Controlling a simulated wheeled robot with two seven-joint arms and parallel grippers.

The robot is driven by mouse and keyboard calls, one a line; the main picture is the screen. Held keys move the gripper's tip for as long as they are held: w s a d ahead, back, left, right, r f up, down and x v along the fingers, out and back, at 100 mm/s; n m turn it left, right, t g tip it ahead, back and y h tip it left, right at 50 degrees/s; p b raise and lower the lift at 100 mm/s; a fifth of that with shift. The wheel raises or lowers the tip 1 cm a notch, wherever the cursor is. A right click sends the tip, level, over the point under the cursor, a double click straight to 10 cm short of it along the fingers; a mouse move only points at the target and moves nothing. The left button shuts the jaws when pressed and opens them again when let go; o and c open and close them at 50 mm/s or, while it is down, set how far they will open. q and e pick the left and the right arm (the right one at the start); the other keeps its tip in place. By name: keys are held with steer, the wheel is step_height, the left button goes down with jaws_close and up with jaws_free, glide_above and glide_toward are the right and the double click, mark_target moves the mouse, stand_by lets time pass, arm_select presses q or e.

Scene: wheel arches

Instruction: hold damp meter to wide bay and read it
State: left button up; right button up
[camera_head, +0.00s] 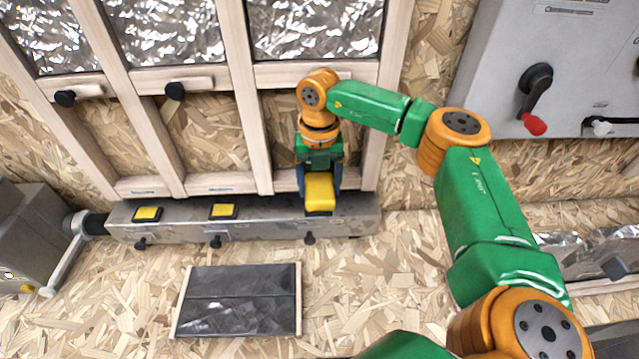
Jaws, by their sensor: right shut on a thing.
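The damp meter appears to be the yellow block (320,188) between the blue fingers of my right gripper (320,182). My right gripper is shut on it, over the right end of the metal rail. I cannot tell whether the block touches the rail. The wide bay (281,135) looks to be the rightmost one in the wooden stud frame. My right wrist and gripper stand in front of its lower part and hide some of its chipboard back. No display reading can be made out on the block. My left gripper is not in view.
The metal rail (180,230) carries two yellow pads (146,213) (223,211) and several dark knobs. A dark panel (240,300) lies below it. A grey cabinet (570,70) with a red-tipped crank (535,95) is at upper right. A grey box (28,235) stands at left.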

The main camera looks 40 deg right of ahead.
steer(key=shift+r, duration=0.1)
stand_by(0.5)
steer(key=s+a+b, duration=0.1)
steer(key=s+a, duration=0.4)
steer(key=s, duration=0.3)
steer(key=shift+s+b, duration=0.15)
steer(key=shift+b, duration=0.15)
stand_by(0.5)
